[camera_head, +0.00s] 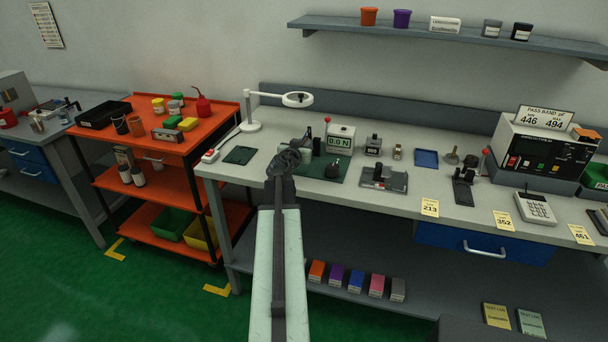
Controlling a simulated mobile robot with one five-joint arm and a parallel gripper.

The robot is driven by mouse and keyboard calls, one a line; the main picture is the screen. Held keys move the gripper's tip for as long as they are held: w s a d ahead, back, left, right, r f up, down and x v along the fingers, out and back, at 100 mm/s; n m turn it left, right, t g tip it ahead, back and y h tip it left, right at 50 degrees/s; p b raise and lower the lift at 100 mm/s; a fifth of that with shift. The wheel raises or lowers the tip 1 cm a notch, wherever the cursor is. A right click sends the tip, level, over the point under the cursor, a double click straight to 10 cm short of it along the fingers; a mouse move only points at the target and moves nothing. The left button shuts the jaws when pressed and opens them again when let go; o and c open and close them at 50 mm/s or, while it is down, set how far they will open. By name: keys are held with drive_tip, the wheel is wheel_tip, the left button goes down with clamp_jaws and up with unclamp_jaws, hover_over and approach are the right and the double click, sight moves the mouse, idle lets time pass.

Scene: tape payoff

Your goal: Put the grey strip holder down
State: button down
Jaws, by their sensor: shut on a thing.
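My gripper (291,157) is at the end of my arm, over the front left part of the grey bench (232,175). It is shut on a small grey piece, taken to be the grey strip holder (303,144). The piece is mostly hidden by the dark jaws, and its shape is hard to make out. I cannot tell whether it touches the bench or the dark green mat (334,175) just right of the gripper.
A magnifier lamp (251,126) stands behind left, and a small dark green pad (240,155) lies left. A grey plate with a black fixture (383,178) and a blue tray (426,158) are right. An orange cart (150,150) stands left.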

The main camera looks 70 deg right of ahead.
wheel_tip(320, 180, down, 7)
drive_tip(key=b, duration=0.5)
drive_tip(key=shift+r, duration=0.2)
drive_tip(key=shift+f, duration=0.2)
drive_tip(key=c, duration=1.3)
unclamp_jaws()
drive_tip(key=shift+r, duration=0.1)
